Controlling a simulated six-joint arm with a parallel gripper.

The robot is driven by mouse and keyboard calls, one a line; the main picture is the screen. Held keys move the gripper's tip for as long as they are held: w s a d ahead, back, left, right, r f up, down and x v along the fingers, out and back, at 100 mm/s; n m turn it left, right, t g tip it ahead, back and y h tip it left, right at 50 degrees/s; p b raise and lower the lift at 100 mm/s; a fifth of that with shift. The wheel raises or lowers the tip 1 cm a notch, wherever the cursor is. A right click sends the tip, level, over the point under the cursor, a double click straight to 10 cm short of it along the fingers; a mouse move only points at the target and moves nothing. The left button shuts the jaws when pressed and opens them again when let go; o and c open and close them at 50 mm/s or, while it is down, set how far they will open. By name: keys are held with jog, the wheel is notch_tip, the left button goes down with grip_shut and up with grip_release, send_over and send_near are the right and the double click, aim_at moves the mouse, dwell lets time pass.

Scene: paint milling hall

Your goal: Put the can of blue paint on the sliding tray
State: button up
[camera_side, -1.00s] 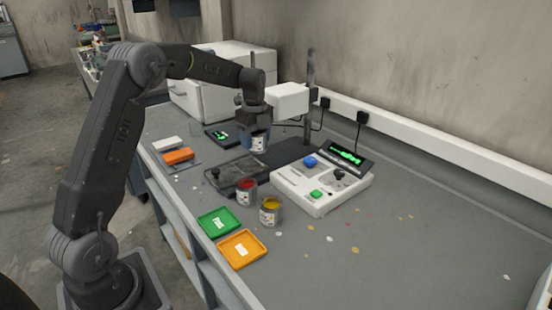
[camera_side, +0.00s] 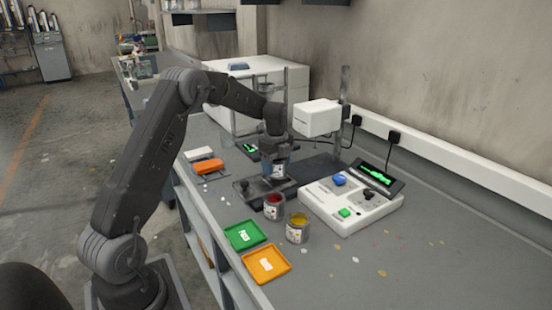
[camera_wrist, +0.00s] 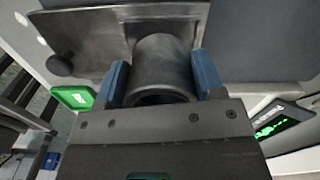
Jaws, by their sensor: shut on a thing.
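My gripper (camera_side: 277,160) is shut on a small can with a pale label (camera_side: 280,171). The wrist view shows the blue fingers of my gripper (camera_wrist: 164,80) on both sides of the grey can (camera_wrist: 162,65). The paint's colour in it cannot be made out. The sliding tray (camera_side: 262,190), a dark metal plate with a black knob at its left end, lies under the can; it also shows in the wrist view (camera_wrist: 95,35). The can appears upright over the tray's back part; whether it touches cannot be told.
A red paint can (camera_side: 274,208) and a yellow paint can (camera_side: 297,230) stand close in front of the tray. A white control box (camera_side: 345,215) is to the right. A green dish (camera_side: 240,243) and an orange dish (camera_side: 258,271) lie nearer.

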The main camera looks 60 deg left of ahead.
jog(key=shift+f, duration=0.3)
jog(key=shift+f, duration=0.6)
dwell(0.4)
jog(key=o, duration=1.1)
jog(key=shift+c, duration=0.2)
notch_tip(320, 180, up, 14)
jog(key=f, duration=0.1)
jog(key=s+d+r+n+t, duration=0.1)
jog(key=s+d+r+n, duration=0.2)
jog(key=d+r, duration=0.4)
jog(key=s+d+r+n+t, duration=0.2)
jog(key=s+d+n, duration=0.4)
jog(key=d, duration=0.4)
jog(key=s+d+f+n+t, duration=0.1)
jog(key=s+d+f+n, duration=0.1)
jog(key=s+d, duration=0.3)
jog(key=s+d+f+n+t, duration=0.1)
jog(key=s+d+n, duration=0.4)
jog(key=s, duration=0.7)
jog(key=shift+s+d+f+t, duration=0.3)
jog(key=shift+s+f, duration=0.1)
jog(key=shift+f, duration=0.3)
